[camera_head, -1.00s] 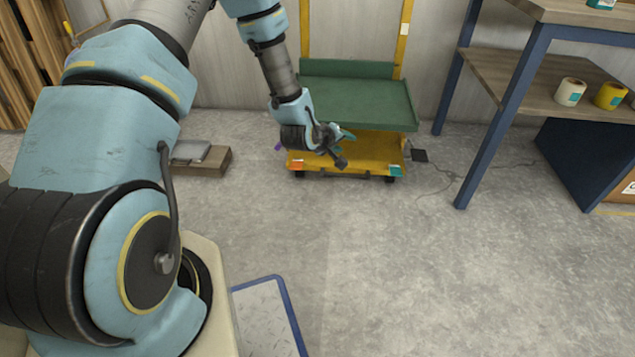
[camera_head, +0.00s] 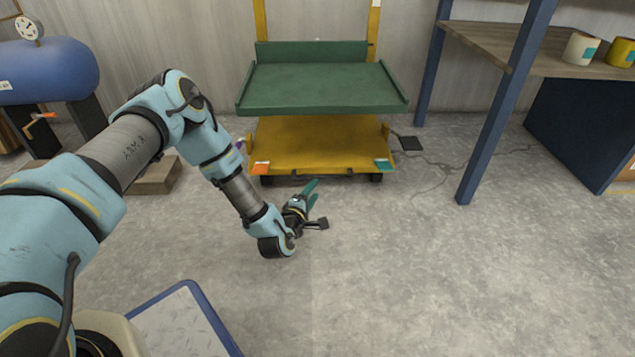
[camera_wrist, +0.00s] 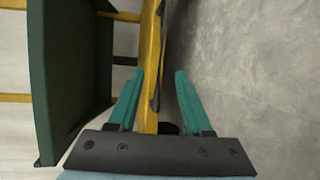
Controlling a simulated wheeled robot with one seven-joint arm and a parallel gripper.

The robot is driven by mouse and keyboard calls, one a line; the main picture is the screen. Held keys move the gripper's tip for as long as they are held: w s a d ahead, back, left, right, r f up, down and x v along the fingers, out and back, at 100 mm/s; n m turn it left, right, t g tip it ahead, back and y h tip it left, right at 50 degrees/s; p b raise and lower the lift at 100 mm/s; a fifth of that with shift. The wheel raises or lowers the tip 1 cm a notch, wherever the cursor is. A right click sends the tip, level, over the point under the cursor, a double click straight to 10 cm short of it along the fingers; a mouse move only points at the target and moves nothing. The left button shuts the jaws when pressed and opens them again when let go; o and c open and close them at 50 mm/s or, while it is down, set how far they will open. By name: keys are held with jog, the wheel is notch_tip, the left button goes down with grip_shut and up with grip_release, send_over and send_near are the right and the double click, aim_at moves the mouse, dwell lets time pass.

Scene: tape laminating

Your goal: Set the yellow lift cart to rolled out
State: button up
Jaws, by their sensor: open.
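The yellow lift cart (camera_head: 290,148) stands by the back wall, with a green platform (camera_head: 320,88) above its yellow deck and two yellow uprights behind. A dark bar runs along the deck's front edge, with an orange tag at the left and a teal tag at the right. My gripper (camera_head: 314,191) is open and empty, low in front of that edge, with teal fingers pointing toward the cart. In the wrist view the cart's yellow edge (camera_wrist: 150,50) appears between and beyond the open fingers (camera_wrist: 159,72). I see no contact.
A blue tank (camera_head: 45,72) and a low wooden block (camera_head: 158,177) are at the left. A blue-rimmed plate (camera_head: 185,322) lies at the front. The grey floor before the cart is free.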

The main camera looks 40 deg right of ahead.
aim_at(322, 180)
jog(key=b+x, duration=0.2)
jog(key=x, duration=0.1)
jog(key=b+x, duration=0.1)
jog(key=x, duration=0.3)
jog(key=shift+d+f+b, duration=0.2)
jog(key=shift+f+b, duration=0.05)
jog(key=shift+b, duration=0.1)
jog(key=shift+w+d, duration=0.3)
jog(key=shift+d, duration=0.3)
jog(key=shift+c, duration=0.2)
grip_shut()
